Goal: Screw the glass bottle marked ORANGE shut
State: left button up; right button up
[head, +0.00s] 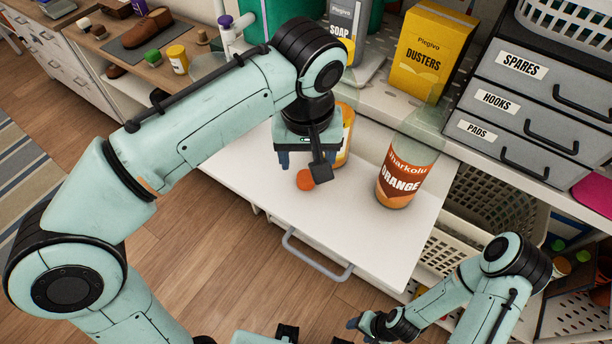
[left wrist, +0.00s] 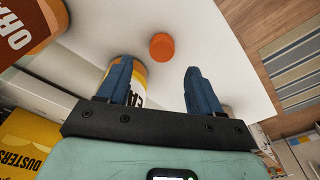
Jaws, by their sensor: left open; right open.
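The glass bottle marked ORANGE (head: 398,183) stands upright on the white pull-out board (head: 375,245), right of my left gripper. Its clear upper part shows no cap; part of its label is at the upper left of the left wrist view (left wrist: 28,32). An orange cap (head: 305,180) lies on the board just below my left gripper (head: 299,163). In the left wrist view the cap (left wrist: 162,46) is beyond the two blue fingertips (left wrist: 160,68), which are apart and empty. My right gripper (head: 357,324) is low in the head view, away from the bottle and cap.
A second yellow-labelled container (head: 347,133) stands behind my left gripper, partly hidden. A yellow DUSTERS box (head: 430,50), a SOAP container (head: 346,25) and grey labelled drawers (head: 530,105) stand behind the board. The front of the board is clear, above a grey handle (head: 316,262).

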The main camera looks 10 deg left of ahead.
aim_at(306, 176)
pick_arm(q)
notch_tip(306, 176, down, 5)
jog(key=shift+a+f+b, duration=0.1)
jog(key=shift+f+b, duration=0.05)
jog(key=shift+b, duration=0.5)
pick_arm(e)
jog(key=shift+s+f, duration=0.55)
jog(key=shift+f, duration=0.2)
pick_arm(q)
jog(key=shift+w, duration=0.1)
jog(key=c, duration=1.1)
